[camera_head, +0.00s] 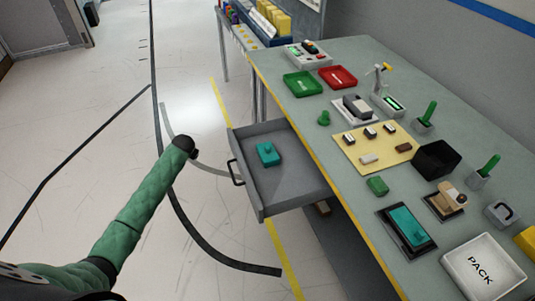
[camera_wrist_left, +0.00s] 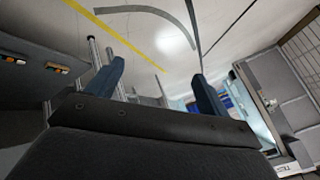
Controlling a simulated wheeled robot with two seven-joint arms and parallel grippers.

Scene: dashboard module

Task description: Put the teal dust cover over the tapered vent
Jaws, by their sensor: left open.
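A teal piece with a small raised knob (camera_head: 267,153), which looks like the dust cover, lies in the open grey drawer. A dark grey raised block on a white plate (camera_head: 356,106) on the bench may be the tapered vent; its shape is too small to be sure. My left arm comes in from the left over the floor, its dark end left of the drawer and apart from it. My left gripper (camera_wrist_left: 160,88) shows in the wrist view with its two blue fingers spread and nothing between them. My right gripper is not in view.
The drawer (camera_head: 285,190) sticks out from the bench (camera_head: 300,112). A teal block in a dark tray (camera_head: 407,230), a black box (camera_head: 437,160), a white PACK tray (camera_head: 482,268), and red (camera_head: 338,77) and green trays (camera_head: 302,84) crowd the bench. The floor left of the drawer is clear.

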